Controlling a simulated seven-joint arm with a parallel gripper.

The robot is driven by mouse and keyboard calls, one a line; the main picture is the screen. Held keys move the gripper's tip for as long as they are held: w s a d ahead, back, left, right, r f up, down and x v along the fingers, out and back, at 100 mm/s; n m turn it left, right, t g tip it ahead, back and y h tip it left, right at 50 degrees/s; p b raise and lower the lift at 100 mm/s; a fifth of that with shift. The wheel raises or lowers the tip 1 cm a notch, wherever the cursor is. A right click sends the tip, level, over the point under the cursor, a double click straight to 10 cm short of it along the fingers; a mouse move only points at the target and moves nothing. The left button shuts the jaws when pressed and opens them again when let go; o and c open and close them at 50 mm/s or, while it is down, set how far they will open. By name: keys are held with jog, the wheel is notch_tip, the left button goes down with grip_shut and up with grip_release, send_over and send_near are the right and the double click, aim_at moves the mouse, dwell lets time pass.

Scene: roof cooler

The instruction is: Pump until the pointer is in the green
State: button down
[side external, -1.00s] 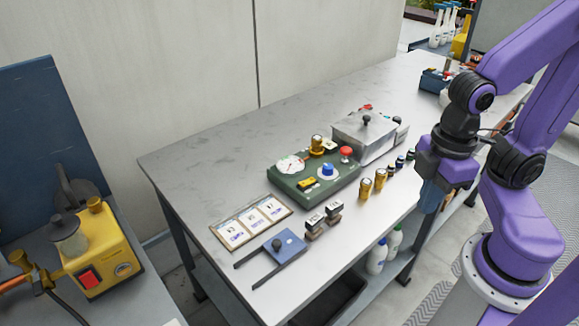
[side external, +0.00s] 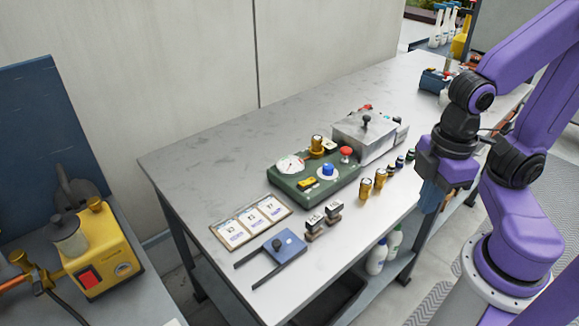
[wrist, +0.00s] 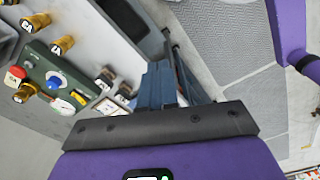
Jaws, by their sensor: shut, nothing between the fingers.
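A green box (side external: 314,184) stands on the workbench with a white round gauge (side external: 290,164) at its left end. Where its pointer stands is too small to read. The box bears a blue knob on a white ring (side external: 328,171), a red mushroom knob (side external: 346,153), a yellow part (side external: 307,184) and a brass fitting (side external: 317,143). In the wrist view the red knob (wrist: 17,73) and blue knob (wrist: 54,80) show at the left. My gripper (side external: 430,200) is shut and empty, pointing down off the bench's front edge, to the right of the box and apart from it.
A grey lidded metal bin (side external: 363,138) stands right behind the box. Brass cylinders (side external: 372,184) and small dark bottles stand in front. Cards (side external: 250,222), small stamps (side external: 323,219) and a blue plate (side external: 275,247) lie nearer. A yellow machine (side external: 98,250) is at far left.

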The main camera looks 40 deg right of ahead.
jog(key=w+a+m+g+y, duration=0.2)
jog(key=w+m+y, duration=0.1)
jog(key=w+m, duration=0.65)
jog(key=m+t+y, duration=0.3)
jog(key=m+t, duration=0.6)
jog(key=m, duration=1.3)
send_over(350, 150)
jog(key=shift+w+r, duration=0.1)
jog(key=shift+r, duration=0.3)
jog(key=shift+f, duration=0.1)
jog(key=shift+f, duration=4.3)
